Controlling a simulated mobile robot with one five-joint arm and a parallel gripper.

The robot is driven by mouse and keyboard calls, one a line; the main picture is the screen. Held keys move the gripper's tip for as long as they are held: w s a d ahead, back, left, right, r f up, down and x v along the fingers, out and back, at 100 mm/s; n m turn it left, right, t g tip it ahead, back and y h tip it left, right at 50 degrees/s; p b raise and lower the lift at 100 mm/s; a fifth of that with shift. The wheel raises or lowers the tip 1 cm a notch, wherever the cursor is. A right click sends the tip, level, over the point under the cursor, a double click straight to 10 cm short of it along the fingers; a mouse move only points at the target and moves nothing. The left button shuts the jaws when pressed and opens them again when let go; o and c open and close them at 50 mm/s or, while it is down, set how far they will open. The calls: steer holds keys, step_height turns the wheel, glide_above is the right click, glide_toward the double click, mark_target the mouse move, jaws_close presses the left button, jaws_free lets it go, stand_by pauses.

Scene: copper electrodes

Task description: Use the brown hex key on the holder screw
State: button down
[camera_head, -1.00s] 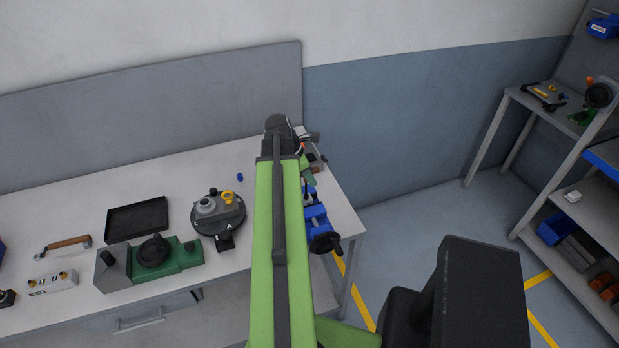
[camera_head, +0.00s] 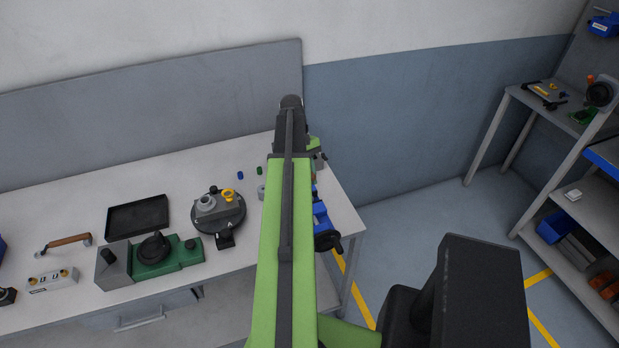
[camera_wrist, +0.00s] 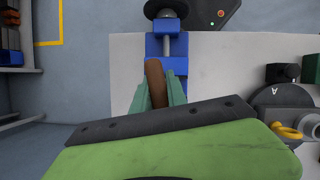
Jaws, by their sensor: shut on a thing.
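In the wrist view my gripper (camera_wrist: 160,88) has its pale green fingers shut around a brown piece, the brown hex key (camera_wrist: 155,80). The key stands up between the fingers, and its far end is hidden. Behind it is the blue vise (camera_wrist: 168,46), over which the gripper is seen; I cannot tell the height between them. The vise also shows in the head view (camera_head: 322,226), partly covered by my arm. In the head view my arm hides the fingers and key. I cannot make out the holder screw in either view.
A round black fixture with a yellow ring (camera_head: 218,212) stands left of my arm. Further left are a green-based device (camera_head: 168,256), a black tray (camera_head: 137,216) and a wooden-handled tool (camera_head: 65,242). The wall panel (camera_head: 150,105) rises behind the bench.

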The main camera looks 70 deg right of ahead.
steer(key=shift+s+n, duration=0.1)
steer(key=shift+n, duration=0.2)
steer(key=shift+r, duration=0.15)
steer(key=shift+r+p, duration=0.15)
steer(key=shift+p, duration=0.2)
steer(key=shift+r+p, duration=0.7)
steer(key=shift+r, duration=0.05)
steer(key=shift+r+p, duration=1)
steer(key=shift+r, duration=0.15)
steer(key=shift+r+p, duration=0.5)
steer(key=shift+p, duration=0.15)
